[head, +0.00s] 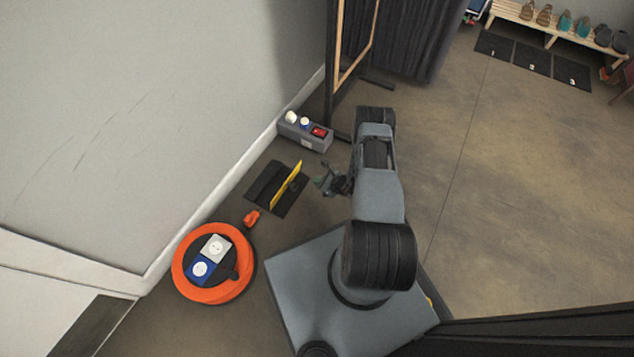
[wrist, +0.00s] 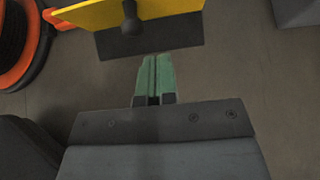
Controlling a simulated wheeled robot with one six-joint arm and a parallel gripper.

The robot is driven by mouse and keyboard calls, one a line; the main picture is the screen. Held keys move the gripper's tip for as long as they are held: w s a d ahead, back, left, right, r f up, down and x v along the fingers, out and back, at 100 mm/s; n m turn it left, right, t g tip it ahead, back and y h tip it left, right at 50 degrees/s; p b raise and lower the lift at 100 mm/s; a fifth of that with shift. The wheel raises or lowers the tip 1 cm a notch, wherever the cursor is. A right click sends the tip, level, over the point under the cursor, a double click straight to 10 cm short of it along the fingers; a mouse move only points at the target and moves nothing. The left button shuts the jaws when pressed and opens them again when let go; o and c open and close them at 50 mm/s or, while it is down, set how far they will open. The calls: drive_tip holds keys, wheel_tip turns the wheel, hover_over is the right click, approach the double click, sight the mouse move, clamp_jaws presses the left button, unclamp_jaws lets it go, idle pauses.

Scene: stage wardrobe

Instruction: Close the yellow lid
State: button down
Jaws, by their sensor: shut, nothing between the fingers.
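The yellow lid (head: 286,185) stands up on edge from a low dark box (head: 264,182) on the floor by the wall. In the wrist view the lid (wrist: 170,9) shows at the top, with a dark knob (wrist: 131,22) on its face. My gripper (head: 321,182) is to the right of the lid and apart from it. In the wrist view its green fingertips (wrist: 153,60) are together, just below the knob in the picture, with nothing between them. Whether the fingertips are level with the knob I cannot tell.
An orange cable reel (head: 184,287) with sockets lies near the wall, its orange plug (head: 251,218) close to the box. A grey unit with a red switch (head: 305,132) stands behind. A framed mirror or panel (head: 335,75) rises beyond.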

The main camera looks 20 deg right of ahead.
sight(293, 175)
drive_tip(key=shift+w+a+f+b, duration=0.45)
drive_tip(key=shift+w+a+b, duration=0.4)
drive_tip(key=shift+w, duration=0.45)
drive_tip(key=shift+w+a+f+b, duration=0.5)
drive_tip(key=shift+w+a, duration=0.5)
drive_tip(key=shift+w, duration=0.25)
drive_tip(key=shift+w+a+f+b, duration=0.45)
drive_tip(key=shift+w+a+b, duration=0.4)
drive_tip(key=shift+w, duration=0.45)
drive_tip(key=shift+a, duration=0.1)
